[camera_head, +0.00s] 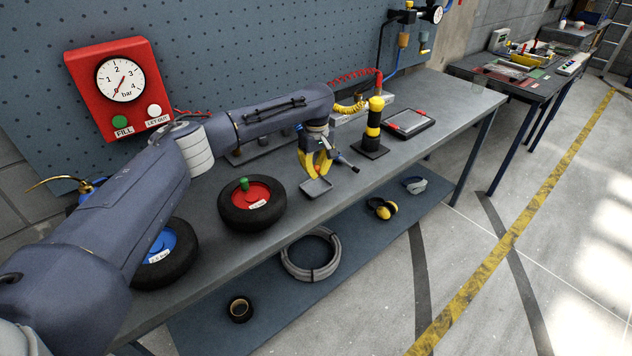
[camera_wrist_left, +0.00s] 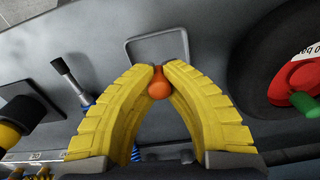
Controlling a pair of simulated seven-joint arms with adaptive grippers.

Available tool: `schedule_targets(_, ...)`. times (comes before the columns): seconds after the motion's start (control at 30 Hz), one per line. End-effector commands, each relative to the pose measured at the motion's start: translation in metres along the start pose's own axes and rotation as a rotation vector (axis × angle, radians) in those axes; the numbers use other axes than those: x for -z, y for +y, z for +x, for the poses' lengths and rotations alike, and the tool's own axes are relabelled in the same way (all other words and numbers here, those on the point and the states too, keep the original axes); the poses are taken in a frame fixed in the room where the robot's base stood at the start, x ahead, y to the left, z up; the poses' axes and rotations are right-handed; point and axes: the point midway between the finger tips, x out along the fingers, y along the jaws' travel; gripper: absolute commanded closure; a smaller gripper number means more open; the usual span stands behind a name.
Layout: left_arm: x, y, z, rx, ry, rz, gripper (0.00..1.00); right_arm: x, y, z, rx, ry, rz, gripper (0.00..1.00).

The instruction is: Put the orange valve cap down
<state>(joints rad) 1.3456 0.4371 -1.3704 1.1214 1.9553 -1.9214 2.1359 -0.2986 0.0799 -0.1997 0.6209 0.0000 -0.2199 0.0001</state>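The orange valve cap (camera_wrist_left: 159,88) is a small rounded piece between the yellow fingertips of my left gripper (camera_wrist_left: 158,71) in the wrist view. The fingers are closed together on it. In the head view my left gripper (camera_head: 317,175) points down at the workbench, just behind and above a small grey tray (camera_head: 317,187). The tray's rim (camera_wrist_left: 187,46) shows beyond the fingertips in the wrist view. My right gripper is not in view.
A tyre with a red hub (camera_head: 262,193) and green cap (camera_head: 243,184) lies left of the tray. A blue-hubbed tyre (camera_head: 172,252) lies farther left.

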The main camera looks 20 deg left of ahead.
Motion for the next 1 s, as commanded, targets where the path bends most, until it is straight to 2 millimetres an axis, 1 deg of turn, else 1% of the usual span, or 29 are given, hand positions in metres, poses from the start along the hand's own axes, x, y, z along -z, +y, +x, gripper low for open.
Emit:
schedule_targets(0.17, 0.0, 0.0, 0.007, 0.0, -0.001, 0.0, 1.0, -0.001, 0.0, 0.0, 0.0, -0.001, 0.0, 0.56)
schedule_targets(0.4, -0.001, 0.0, 0.035, 0.0, -0.002, -0.001, 1.0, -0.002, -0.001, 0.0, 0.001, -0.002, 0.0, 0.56)
schedule_targets(0.5, -0.001, 0.0, 0.043, 0.0, -0.001, -0.001, 1.0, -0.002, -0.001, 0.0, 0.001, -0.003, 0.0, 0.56)
schedule_targets(0.9, -0.001, 0.0, 0.046, 0.0, -0.001, -0.001, 1.0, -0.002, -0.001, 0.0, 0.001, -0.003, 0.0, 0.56)
schedule_targets(0.93, -0.001, 0.0, 0.047, -0.001, -0.001, -0.001, 0.91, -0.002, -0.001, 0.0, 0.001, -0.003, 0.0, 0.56)
schedule_targets(1.0, 0.0, 0.0, 0.046, -0.001, -0.001, -0.001, 0.83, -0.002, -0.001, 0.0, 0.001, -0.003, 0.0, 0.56)
